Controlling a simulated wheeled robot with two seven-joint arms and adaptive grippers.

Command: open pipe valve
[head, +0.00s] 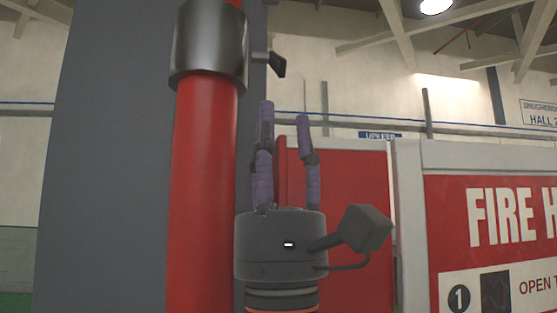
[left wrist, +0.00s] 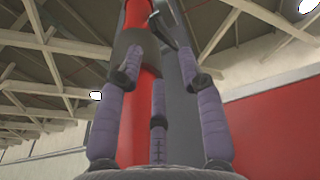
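A red vertical pipe (head: 203,190) carries a grey metal collar (head: 208,45) near the top of the head view. The valve's small dark handle (head: 277,64) sticks out from the collar's right side on a short stem. My left gripper (head: 285,112) points upward beside the pipe on its right, with purple fingers spread and empty. Its fingertips are below the handle and look apart from it. In the left wrist view, the red pipe (left wrist: 137,110) rises behind the fingers and the dark handle (left wrist: 163,22) shows above them. My right gripper is not in view.
A wide dark grey column (head: 105,150) stands behind the pipe. A red fire-hose cabinet (head: 490,240) with a grey frame is at the right, and another red panel (head: 355,180) is behind my gripper. Space above and right of the fingers looks clear.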

